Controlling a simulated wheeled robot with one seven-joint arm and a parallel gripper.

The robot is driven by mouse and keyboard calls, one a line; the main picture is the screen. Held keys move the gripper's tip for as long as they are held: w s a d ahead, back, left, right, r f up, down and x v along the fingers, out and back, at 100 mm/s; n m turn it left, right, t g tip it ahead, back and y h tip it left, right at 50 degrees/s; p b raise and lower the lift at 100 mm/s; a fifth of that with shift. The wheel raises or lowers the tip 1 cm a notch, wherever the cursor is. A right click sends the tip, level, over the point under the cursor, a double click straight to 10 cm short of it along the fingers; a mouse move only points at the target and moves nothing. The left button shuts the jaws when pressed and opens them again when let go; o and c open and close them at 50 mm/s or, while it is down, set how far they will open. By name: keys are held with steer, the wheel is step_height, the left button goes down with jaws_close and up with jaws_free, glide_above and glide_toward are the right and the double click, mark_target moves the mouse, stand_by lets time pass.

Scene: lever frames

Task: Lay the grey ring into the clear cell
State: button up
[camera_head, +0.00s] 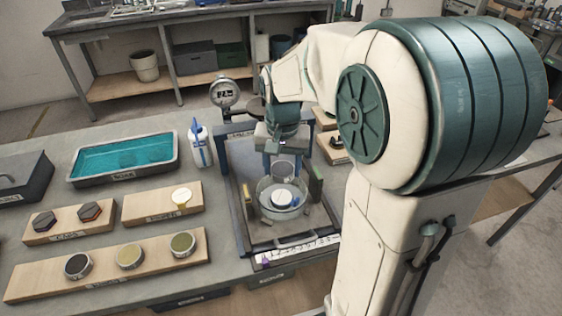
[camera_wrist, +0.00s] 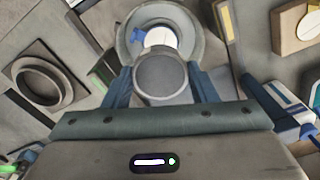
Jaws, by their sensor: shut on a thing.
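My gripper (camera_head: 282,166) is shut on the grey ring (camera_head: 283,172), a short round grey piece held between the two fingers. In the wrist view the ring (camera_wrist: 162,76) sits between the fingertips (camera_wrist: 160,88), and its middle also looks grey. The clear cell (camera_head: 283,213) is a round see-through cup below the ring on the framed stand. A white round piece (camera_head: 282,198) shows inside the cell. In the wrist view the cell's rim (camera_wrist: 125,38) shows beyond the ring, which partly hides it. The ring appears above the cell; the exact gap cannot be told.
Upright posts flank the cell; a greenish one (camera_head: 316,187) stands at its right. A white bottle (camera_head: 200,146), a teal-liquid tray (camera_head: 75,178) and wooden racks with discs (camera_head: 30,287) lie left. A round gauge (camera_head: 224,93) stands behind. The bench between tray and racks is clear.

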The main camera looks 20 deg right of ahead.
mark_target(282, 197)
steer(key=shift+f+b, duration=2.8)
steer(key=shift+f, duration=1.05)
steer(key=shift+f, duration=0.15)
steer(key=o, duration=1.2)
steer(key=shift+c, duration=0.2)
step_height(282, 197, up, 14)
steer(key=shift+s+f+p, duration=0.15)
steer(key=shift+f+p, duration=0.05)
steer(key=shift+p, duration=0.35)
steer(key=shift+s, duration=0.3)
steer(key=s+f+n+t+p, duration=0.2)
steer(key=s+f+n, duration=0.2)
steer(key=s, duration=0.8)
step_height(282, 197, down, 2)
steer(key=shift+s+t, duration=0.4)
